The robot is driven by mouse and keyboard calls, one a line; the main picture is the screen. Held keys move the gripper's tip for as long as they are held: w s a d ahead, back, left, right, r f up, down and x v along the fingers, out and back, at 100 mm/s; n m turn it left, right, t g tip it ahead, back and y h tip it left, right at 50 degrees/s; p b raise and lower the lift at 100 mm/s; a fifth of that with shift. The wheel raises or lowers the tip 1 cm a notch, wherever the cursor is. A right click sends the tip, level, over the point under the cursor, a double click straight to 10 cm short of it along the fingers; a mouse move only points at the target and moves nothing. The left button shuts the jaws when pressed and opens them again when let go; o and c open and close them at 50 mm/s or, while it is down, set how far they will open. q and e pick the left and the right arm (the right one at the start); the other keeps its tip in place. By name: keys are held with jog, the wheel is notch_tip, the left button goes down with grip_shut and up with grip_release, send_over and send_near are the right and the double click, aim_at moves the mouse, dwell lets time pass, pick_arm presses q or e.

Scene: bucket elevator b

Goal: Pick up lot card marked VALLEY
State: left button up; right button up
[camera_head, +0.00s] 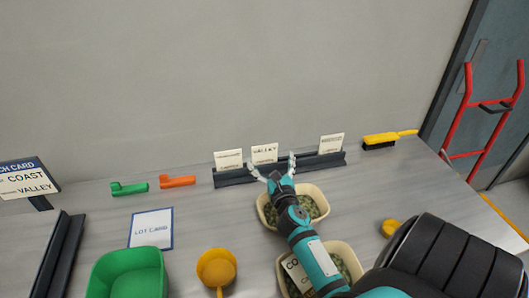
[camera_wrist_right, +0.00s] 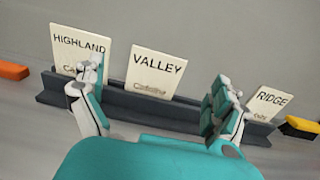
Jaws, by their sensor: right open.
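The lot card marked VALLEY (camera_wrist_right: 157,70) stands in a dark slotted rack (camera_wrist_right: 165,106), between the HIGHLAND card (camera_wrist_right: 80,48) and the RIDGE card (camera_wrist_right: 267,103) in the right wrist view. In the head view the VALLEY card (camera_head: 264,153) is the middle one of three in the rack (camera_head: 235,178). My right gripper (camera_head: 272,170) is open and empty, in front of the rack near the VALLEY card. In the right wrist view its fingers (camera_wrist_right: 157,105) are spread to either side of the card, one overlapping the HIGHLAND card. My left gripper does not show.
Two pale bins of grain-like material, one far (camera_head: 318,193) and one near (camera_head: 355,262), lie under my right arm. A yellow brush (camera_head: 380,140), orange (camera_head: 178,181) and green (camera_head: 129,188) tools, a LOT CARD mat (camera_head: 151,228), a green bin (camera_head: 127,272) and a yellow scoop (camera_head: 216,268) share the table.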

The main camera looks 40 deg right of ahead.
aim_at(265, 149)
jog(key=x, duration=0.3)
jog(key=shift+w, duration=0.1)
jog(key=shift+w+d+f, duration=0.1)
jog(key=shift+w, duration=0.05)
jog(key=x, duration=0.3)
jog(key=f+x, duration=0.1)
jog(key=x, duration=0.1)
jog(key=shift+r, duration=0.15)
jog(key=shift+c, duration=0.5)
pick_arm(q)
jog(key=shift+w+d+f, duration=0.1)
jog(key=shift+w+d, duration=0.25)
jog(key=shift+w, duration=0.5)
pick_arm(e)
jog(key=c, duration=0.7)
